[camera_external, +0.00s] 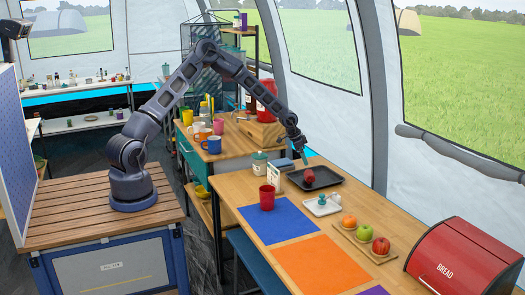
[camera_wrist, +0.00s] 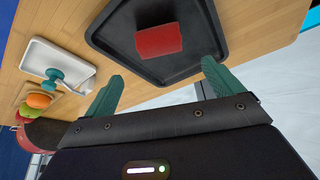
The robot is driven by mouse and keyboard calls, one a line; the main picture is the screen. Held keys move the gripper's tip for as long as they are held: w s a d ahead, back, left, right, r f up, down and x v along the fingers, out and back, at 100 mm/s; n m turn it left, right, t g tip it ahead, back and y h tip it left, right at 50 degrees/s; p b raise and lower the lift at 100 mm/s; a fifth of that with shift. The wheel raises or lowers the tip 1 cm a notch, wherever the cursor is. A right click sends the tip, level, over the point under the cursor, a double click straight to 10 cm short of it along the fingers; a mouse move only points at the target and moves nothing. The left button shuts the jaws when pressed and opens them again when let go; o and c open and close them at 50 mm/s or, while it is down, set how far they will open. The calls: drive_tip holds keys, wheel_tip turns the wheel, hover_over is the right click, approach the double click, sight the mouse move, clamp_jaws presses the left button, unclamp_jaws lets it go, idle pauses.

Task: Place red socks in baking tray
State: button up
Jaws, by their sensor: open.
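The baking tray (camera_external: 334,182) is dark with a raised rim and lies on the wooden table. In the wrist view the tray (camera_wrist: 117,63) fills the top middle. The red socks (camera_external: 309,176), a small red bundle, lie inside the tray, towards its left side in the external view. In the wrist view the red socks (camera_wrist: 158,41) look like a red block on the tray floor. My gripper (camera_external: 303,161) is above and behind the tray. In the wrist view my gripper (camera_wrist: 163,76) has its green fingers wide apart with nothing between them, clear of the socks.
A small white tray (camera_external: 313,208) with a teal-handled item is in front of the baking tray. A wooden board (camera_external: 348,235) with fruit, a red bread box (camera_external: 463,258), a red cup (camera_external: 267,197) and coloured mats (camera_external: 320,266) share the table. A lidded jar (camera_external: 260,163) stands left.

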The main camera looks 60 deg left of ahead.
drive_tip(key=s+d+r+n+y, duration=0.1)
drive_tip(key=s+d+r+y, duration=0.1)
drive_tip(key=s+r, duration=1.2)
drive_tip(key=s+d+r+n+y, duration=0.1)
drive_tip(key=s+d+r, duration=0.2)
drive_tip(key=s+r, duration=1.15)
drive_tip(key=s+r+n, duration=0.1)
drive_tip(key=s+r, duration=0.2)
drive_tip(key=s, duration=1.2)
drive_tip(key=s+d+r+n+h, duration=0.1)
drive_tip(key=s+r, duration=0.3)
drive_tip(key=s, duration=1.1)
drive_tip(key=shift+s+d+n, duration=0.3)
drive_tip(key=shift+s, duration=0.1)
